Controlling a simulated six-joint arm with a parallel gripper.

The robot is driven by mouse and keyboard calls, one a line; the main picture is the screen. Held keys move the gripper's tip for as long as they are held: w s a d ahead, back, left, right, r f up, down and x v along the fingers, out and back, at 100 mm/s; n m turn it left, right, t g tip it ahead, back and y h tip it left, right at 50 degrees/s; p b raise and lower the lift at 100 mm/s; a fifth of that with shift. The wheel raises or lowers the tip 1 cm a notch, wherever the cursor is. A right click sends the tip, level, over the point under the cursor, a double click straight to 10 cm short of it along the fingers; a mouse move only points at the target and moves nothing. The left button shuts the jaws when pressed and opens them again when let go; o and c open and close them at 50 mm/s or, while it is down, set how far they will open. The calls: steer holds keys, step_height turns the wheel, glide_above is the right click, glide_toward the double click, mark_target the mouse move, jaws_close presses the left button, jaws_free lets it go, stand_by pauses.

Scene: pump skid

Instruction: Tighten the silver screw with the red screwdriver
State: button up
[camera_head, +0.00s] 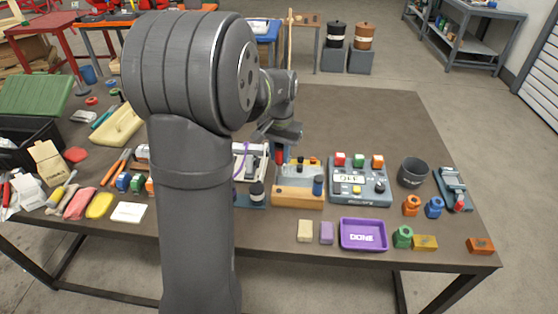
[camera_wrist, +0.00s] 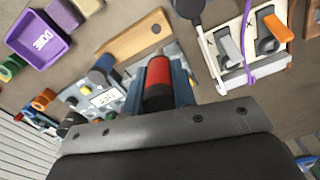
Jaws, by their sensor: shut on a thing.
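My gripper (camera_head: 280,142) is over the back left of a wooden-faced block (camera_head: 298,198), partly behind my own arm in the head view. It is shut on the red screwdriver (camera_head: 279,156). In the wrist view, the red handle (camera_wrist: 159,72) with its dark end sits between the fingers. The screwdriver's tip is hidden, so I cannot tell whether it touches anything. The wooden face (camera_wrist: 135,38) also shows just beyond the handle in the wrist view. I cannot make out the silver screw in either view.
A blue knob (camera_head: 318,185) stands at the block's front right. A grey panel (camera_head: 362,194) with coloured buttons is to its right. A switch unit with a purple cable (camera_wrist: 246,50) is close on the other side. A purple DONE tray (camera_head: 343,235) lies in front.

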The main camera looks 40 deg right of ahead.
steer(key=n, duration=0.1)
steer(key=w+d+n, duration=0.1)
steer(key=n, duration=0.1)
steer(key=d+n, duration=0.1)
steer(key=n, duration=0.1)
steer(key=shift+w, duration=0.4)
steer(key=w+d+n, duration=0.4)
steer(key=d+n, duration=0.1)
steer(key=n, duration=0.9)
steer(key=w+d+n, duration=0.4)
steer(key=d+n, duration=0.1)
steer(key=n, duration=0.9)
steer(key=shift+a+f, duration=0.2)
steer(key=shift+f, duration=2.3)
steer(key=shift+f, duration=0.75)
